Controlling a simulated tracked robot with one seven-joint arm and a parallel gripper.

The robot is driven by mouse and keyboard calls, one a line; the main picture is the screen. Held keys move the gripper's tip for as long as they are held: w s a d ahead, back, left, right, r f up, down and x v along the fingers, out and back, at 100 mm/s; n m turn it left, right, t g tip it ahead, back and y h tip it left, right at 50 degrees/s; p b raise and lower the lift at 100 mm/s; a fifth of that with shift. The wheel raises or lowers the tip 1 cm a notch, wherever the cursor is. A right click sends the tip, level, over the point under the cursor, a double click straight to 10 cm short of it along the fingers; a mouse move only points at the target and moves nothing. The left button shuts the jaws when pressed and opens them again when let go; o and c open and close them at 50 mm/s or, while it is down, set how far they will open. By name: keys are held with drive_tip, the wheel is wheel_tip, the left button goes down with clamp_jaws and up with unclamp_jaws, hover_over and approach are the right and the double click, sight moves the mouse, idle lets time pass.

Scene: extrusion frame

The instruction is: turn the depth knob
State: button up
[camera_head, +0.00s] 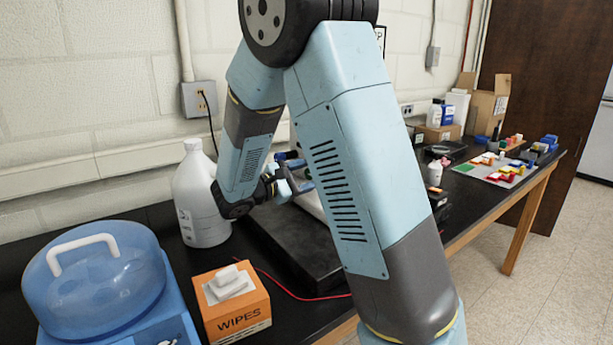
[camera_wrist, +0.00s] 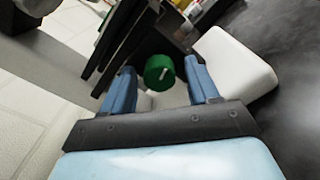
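A round green knob (camera_wrist: 159,74) with a white mark on its face shows in the wrist view; I take it for the depth knob. My gripper (camera_wrist: 160,70) is open, with one blue finger on each side of the knob. Gaps show between the fingers and the knob; I cannot tell how far the fingertips reach along it. In the head view my gripper (camera_head: 281,188) is small and partly hidden by my arm. The knob cannot be made out there, and my arm covers much of the device near it.
A dark slab (camera_head: 292,243) lies on the black bench. A white jug (camera_head: 196,192), an orange wipes box (camera_head: 236,318) and a blue-lidded container (camera_head: 92,285) stand left. A tray with coloured blocks (camera_head: 500,172) lies far right. The wall is close behind.

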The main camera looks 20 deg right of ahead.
drive_tip(key=c, duration=1)
drive_tip(key=shift+o, duration=0.2)
drive_tip(key=shift+n, duration=0.4)
drive_tip(key=o, duration=1)
drive_tip(key=shift+a, duration=0.15)
drive_tip(key=v, duration=1.1)
drive_tip(key=shift+s+a, duration=0.15)
drive_tip(key=shift+a, duration=0.2)
